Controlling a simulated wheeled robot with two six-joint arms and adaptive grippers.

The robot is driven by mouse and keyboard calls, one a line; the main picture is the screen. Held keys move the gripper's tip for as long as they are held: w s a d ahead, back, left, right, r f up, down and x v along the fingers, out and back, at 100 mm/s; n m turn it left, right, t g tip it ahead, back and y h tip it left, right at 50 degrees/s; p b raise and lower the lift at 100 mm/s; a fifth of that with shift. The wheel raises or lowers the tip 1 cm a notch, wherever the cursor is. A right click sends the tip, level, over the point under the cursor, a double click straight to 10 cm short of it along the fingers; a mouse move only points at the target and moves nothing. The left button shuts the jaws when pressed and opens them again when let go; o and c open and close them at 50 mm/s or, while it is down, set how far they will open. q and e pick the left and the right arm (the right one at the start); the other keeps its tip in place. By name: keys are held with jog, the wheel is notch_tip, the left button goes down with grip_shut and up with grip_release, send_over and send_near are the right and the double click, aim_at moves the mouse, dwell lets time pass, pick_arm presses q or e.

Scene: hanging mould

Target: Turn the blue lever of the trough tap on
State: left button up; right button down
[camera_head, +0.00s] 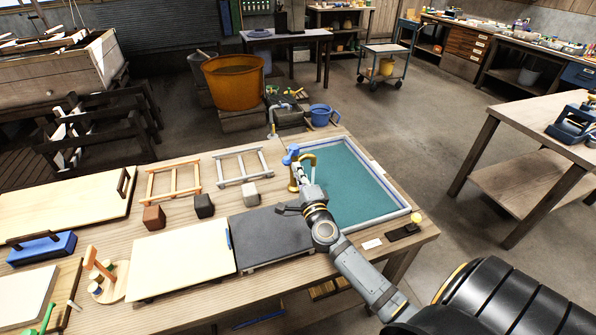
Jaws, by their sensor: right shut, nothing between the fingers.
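The trough (352,188) is a shallow basin with a light rim and a teal inside, set in the right part of the long wooden table. Its brass tap (309,156) stands at the trough's left side. The blue lever (291,154) is at the top left of the tap. My right gripper (298,170) reaches in from the lower right. It is shut and empty, with its fingertips close beside the lever and tap. I cannot tell whether they touch the lever. The gripper hides part of the tap. My left gripper is not in view.
A dark slab (268,240) and a pale board (181,260) lie left of my arm. Small blocks (204,205) and wooden frames (173,181) lie behind them. A yellow knob (417,217) stands at the trough's near right corner. An orange tub (233,85) and blue bucket (321,114) stand beyond the table.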

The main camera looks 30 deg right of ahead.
jog(key=shift+w+a+m+g+h+p, duration=0.4)
jog(key=shift+a+m+h+p, duration=0.15)
jog(key=shift+h, duration=0.4)
jog(key=shift+w+a+m+g+h+p, duration=0.35)
jog(key=shift+a+m+h, duration=0.25)
jog(key=shift+h, duration=0.35)
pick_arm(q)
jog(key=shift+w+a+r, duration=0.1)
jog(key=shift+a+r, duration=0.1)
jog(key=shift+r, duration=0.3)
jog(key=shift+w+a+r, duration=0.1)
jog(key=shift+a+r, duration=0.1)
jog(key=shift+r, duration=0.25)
pick_arm(e)
jog(key=shift+s+d, duration=0.2)
jog(key=shift+d, duration=0.1)
jog(key=shift+a, duration=0.1)
